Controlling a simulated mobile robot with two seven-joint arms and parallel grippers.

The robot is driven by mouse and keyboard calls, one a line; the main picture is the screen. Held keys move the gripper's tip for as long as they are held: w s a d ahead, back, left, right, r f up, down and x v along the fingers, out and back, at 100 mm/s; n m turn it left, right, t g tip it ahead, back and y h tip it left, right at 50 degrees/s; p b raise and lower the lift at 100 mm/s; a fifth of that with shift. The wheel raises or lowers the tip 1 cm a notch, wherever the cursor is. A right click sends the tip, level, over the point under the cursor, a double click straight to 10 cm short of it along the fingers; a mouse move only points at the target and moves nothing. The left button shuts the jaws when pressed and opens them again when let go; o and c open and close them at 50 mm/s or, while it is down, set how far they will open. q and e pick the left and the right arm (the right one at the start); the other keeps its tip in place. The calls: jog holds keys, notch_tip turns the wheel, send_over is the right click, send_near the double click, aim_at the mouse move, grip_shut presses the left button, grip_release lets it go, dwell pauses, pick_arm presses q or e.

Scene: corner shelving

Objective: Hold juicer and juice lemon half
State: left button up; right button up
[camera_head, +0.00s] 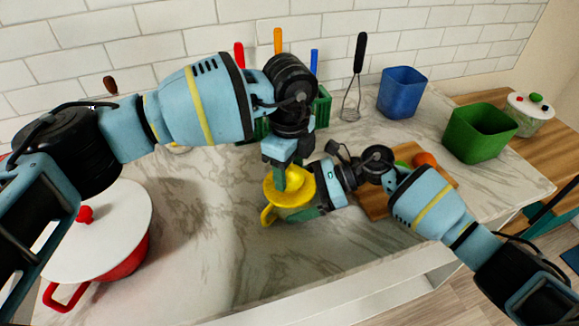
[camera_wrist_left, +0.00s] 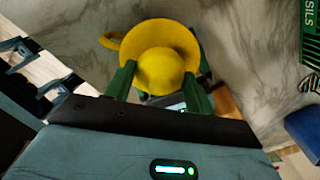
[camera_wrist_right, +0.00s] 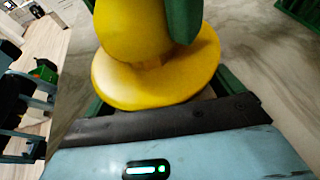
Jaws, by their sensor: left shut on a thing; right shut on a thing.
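The yellow juicer (camera_head: 273,197) stands on the marble counter in the middle of the head view, its handle to the left. My right gripper (camera_head: 313,200) is shut on the juicer's lower part from the right; the grip is partly hidden. My left gripper (camera_head: 287,182) points down over the juicer and is shut on the yellow lemon half (camera_wrist_left: 160,70). In the left wrist view the lemon half sits between the fingers over the juicer's dish (camera_wrist_left: 178,33). In the right wrist view the lemon half (camera_wrist_right: 130,28) appears on the juicer's dish (camera_wrist_right: 130,85).
A red pot with a white lid (camera_head: 115,225) stands at the left. A cutting board (camera_head: 376,207), blue bin (camera_head: 402,92), green bin (camera_head: 480,132) and white lidded pot (camera_head: 530,112) are at the right. A green utensil holder (camera_head: 323,107) and whisk (camera_head: 352,90) stand behind.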

pick_arm(q)
jog(key=shift+s+f, duration=0.1)
jog(key=shift+f, duration=0.25)
pick_arm(e)
jog(key=shift+a+r, duration=0.1)
pick_arm(q)
jog(key=m, duration=1.1)
jog(key=shift+r, duration=0.1)
jog(key=shift+r, duration=4.2)
pick_arm(e)
jog(key=o, duration=0.7)
jog(key=v, duration=1.2)
